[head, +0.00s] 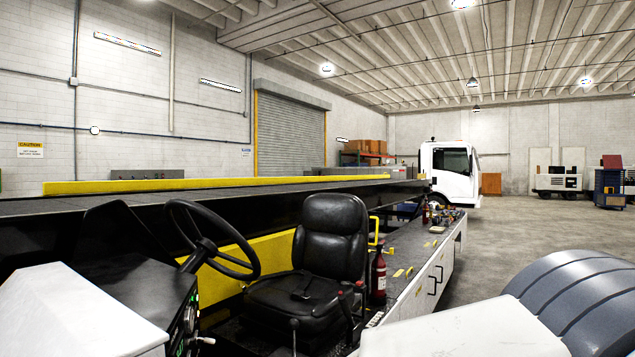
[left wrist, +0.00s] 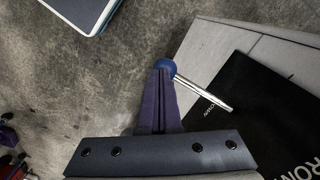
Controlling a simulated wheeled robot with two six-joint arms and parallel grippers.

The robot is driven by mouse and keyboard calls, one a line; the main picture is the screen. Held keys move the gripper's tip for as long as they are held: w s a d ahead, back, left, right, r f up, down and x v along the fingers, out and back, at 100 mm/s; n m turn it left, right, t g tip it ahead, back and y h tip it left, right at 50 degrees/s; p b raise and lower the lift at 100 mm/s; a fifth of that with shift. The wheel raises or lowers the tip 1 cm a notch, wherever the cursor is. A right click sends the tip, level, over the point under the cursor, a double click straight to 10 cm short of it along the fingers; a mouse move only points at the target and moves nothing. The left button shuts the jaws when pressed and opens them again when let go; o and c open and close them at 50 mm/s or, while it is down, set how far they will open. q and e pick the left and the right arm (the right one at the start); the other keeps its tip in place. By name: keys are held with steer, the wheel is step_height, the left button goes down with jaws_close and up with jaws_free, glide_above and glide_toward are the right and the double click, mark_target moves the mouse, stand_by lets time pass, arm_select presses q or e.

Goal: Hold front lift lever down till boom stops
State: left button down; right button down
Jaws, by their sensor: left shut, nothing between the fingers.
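In the left wrist view, a lever with a blue ball knob (left wrist: 165,66) and a bare metal shaft stands out over a black panel (left wrist: 255,110) with partly visible white lettering. My left gripper (left wrist: 163,78) is shut and empty, with its fingertips right at the knob. The knob shows just beyond the tips; I cannot tell whether they touch. In the head view, the belt loader's long boom (head: 100,206) with its yellow rail lies behind the driver's seat (head: 331,240). Neither gripper can be made out in the head view, and the blue-knobbed lever is not seen there.
A steering wheel (head: 213,240) and dark dashboard (head: 130,265) stand left of the seat. A red extinguisher (head: 378,278) stands by the seat, beside a side deck (head: 425,262) with small items. A white truck (head: 449,170) is parked behind. Open concrete floor (head: 530,228) lies to the right.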

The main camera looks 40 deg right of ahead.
arm_select(q)
step_height(320, 180, up, 9)
steer(key=s+p, duration=0.2)
steer(key=p, duration=0.5)
steer(key=shift+d, duration=0.3)
stand_by(0.5)
